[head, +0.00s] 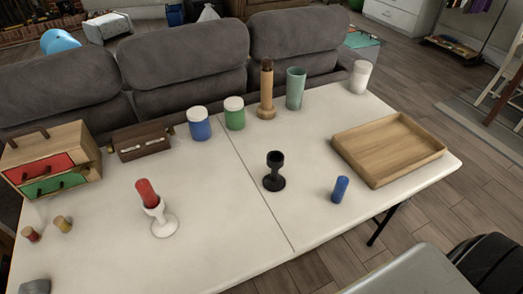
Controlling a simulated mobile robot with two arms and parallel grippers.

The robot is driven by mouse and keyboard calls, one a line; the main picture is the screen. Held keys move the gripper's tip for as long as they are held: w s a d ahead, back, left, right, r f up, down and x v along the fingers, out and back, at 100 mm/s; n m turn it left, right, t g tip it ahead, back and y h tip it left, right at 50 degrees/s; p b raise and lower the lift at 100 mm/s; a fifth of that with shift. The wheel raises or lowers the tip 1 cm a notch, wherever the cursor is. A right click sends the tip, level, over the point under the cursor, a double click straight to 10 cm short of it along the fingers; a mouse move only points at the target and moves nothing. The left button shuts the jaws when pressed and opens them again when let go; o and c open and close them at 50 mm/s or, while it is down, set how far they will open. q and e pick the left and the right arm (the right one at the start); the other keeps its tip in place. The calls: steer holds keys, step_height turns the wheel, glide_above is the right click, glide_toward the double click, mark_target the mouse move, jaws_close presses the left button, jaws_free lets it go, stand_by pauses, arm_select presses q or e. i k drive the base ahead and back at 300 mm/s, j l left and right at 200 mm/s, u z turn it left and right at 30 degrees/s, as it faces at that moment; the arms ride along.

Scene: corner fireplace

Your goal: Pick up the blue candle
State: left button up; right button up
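The blue candle (340,190) is a short dark blue cylinder. It stands on the white table (215,235) in the head view, right of the table's seam and near its front edge. A black candle holder (274,172) with an empty-looking cup stands to its left. A red candle (147,193) sits in a white candle holder (163,222) farther left. Neither of my grippers can be made out in the head view, and nothing touches the blue candle.
A wooden tray (428,155) lies behind and right of the candle. Blue and green lidded jars (199,124), a wooden mill (267,92), a green cup (295,90) and a white cup (360,77) line the back. A small drawer box (78,145) stands left. The table around the candle is clear.

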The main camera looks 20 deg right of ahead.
mark_target(342, 182)
steer(key=z, duration=1.5)
steer(key=k, duration=0.05)
